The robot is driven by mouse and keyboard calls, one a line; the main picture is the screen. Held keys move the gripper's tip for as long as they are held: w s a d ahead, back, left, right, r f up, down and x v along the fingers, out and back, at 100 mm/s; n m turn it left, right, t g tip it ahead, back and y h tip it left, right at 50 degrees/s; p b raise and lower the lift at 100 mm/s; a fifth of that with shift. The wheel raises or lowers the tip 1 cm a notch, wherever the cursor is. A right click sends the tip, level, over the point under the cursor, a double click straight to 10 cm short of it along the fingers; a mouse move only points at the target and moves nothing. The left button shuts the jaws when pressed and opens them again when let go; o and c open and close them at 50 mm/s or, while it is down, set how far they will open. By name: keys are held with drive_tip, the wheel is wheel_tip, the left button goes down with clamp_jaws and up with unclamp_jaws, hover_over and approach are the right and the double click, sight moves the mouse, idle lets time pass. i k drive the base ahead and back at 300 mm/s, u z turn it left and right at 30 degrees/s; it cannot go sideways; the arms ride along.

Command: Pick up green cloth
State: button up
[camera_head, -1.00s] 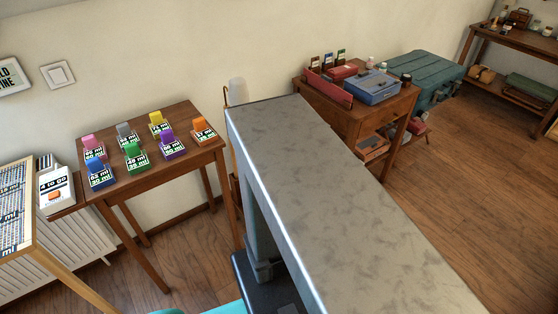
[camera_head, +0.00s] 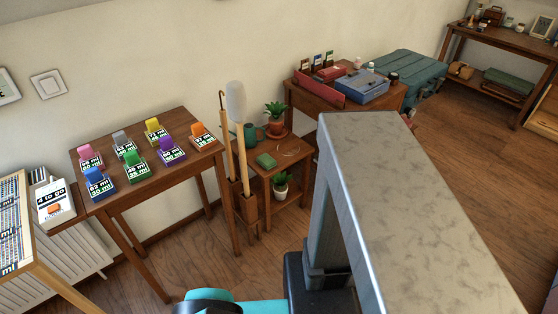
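A small green folded piece (camera_head: 266,160), which looks like the green cloth, lies flat on the small wooden side table (camera_head: 292,160) in the middle of the head view. A green mug stands behind it and a potted plant stands behind it to the right. My gripper is not in view. Only a large grey link of my arm and teal parts of my body show, to the right of the side table and along the bottom.
A duster and a stick (camera_head: 237,130) stand upright just left of the side table. A wooden table (camera_head: 112,205) with several coloured labelled blocks is further left. A desk (camera_head: 340,117) with a blue box stands behind. Open wood floor lies at right.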

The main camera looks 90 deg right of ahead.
sight(267, 162)
drive_tip(key=u, duration=0.5)
drive_tip(key=k, duration=0.15)
drive_tip(key=z, duration=2.3)
drive_tip(key=i, duration=0.55)
drive_tip(key=z, duration=0.05)
drive_tip(key=k, duration=0.55)
drive_tip(key=z, duration=0.05)
